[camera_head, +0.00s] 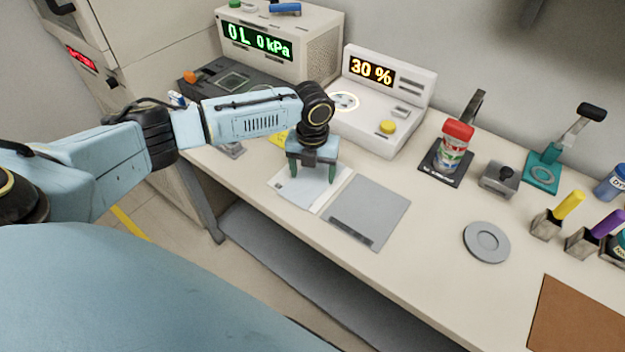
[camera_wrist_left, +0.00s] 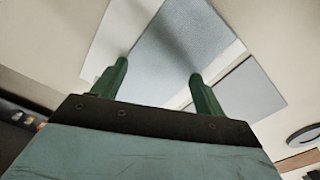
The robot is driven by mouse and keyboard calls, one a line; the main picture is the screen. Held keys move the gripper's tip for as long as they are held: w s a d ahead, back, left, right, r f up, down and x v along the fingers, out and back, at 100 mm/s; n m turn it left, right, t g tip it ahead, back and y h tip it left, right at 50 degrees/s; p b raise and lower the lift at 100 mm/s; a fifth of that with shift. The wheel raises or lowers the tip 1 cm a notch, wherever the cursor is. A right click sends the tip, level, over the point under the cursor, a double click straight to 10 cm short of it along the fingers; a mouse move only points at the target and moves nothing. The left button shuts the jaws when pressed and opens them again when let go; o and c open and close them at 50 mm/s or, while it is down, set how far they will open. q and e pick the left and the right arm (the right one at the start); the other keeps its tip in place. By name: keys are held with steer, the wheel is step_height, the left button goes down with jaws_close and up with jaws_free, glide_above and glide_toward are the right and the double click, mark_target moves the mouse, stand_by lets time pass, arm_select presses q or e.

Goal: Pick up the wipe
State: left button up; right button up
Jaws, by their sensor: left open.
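A pale sheet (camera_head: 290,194), which looks like the wipe, lies flat on the bench under my left gripper. In the left wrist view a pale blue-grey sheet (camera_wrist_left: 180,50), likely the wipe, lies between and beyond the fingertips, with a whiter edge piece (camera_wrist_left: 115,35) on its left. My left gripper (camera_head: 313,178) points down over the sheet, its green fingers apart and empty. The fingers also show in the left wrist view (camera_wrist_left: 158,72). I cannot tell whether the fingertips touch the sheet. My right gripper is not in view.
A flat grey plate (camera_head: 368,222) lies just right of the sheet. A white device reading 30 % (camera_head: 375,125) stands behind. A red-capped bottle (camera_head: 454,145), a grey disc (camera_head: 486,242) and a brown mat (camera_head: 575,320) are farther right. The bench's front edge is close.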

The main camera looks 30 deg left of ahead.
arm_select(q)
steer(key=shift+f, duration=0.1)
steer(key=c, duration=0.4)
steer(key=shift+s, duration=0.1)
jaws_close()
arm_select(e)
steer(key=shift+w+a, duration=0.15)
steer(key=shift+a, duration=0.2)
